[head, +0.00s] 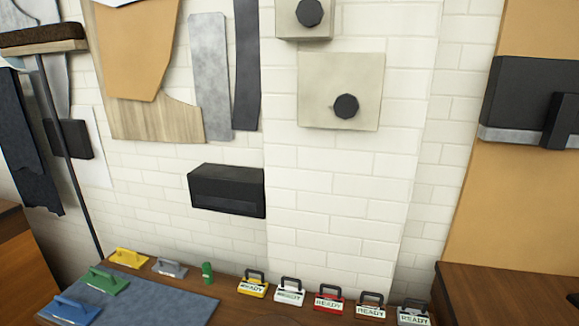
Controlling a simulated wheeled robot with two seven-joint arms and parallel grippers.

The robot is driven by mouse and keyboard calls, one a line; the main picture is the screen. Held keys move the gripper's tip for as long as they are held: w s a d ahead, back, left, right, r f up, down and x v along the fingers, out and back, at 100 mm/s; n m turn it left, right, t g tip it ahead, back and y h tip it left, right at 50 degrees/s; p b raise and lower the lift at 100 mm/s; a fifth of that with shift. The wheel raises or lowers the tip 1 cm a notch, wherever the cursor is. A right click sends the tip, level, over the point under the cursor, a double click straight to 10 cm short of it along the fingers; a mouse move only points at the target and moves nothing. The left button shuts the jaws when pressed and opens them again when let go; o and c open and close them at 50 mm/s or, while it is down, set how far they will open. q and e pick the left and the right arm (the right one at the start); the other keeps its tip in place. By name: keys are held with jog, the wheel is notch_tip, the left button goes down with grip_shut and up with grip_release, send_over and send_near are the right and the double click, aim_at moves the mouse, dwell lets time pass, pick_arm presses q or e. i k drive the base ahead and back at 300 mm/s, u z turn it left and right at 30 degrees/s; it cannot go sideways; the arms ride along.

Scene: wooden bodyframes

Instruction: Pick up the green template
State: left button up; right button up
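A flat green piece with a raised handle (105,282), which looks like the green template, lies at the lower left of the head view, by the left edge of a blue-grey mat (165,300). Similar handled pieces are near it: a blue one (72,310) in front, a yellow one (128,259) behind and a grey one (169,267) to the right. A small upright green object (207,272) stands further right. Neither of my grippers is in the head view.
A row of several small handled "READY" boxes, including a yellow one (252,285) and a red one (328,299), stands on the wooden bench right of the mat. A black box (226,190) is on the brick wall above. A wooden cabinet (500,297) is at the right.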

aim_at(106, 281)
jog(key=u, duration=1.35)
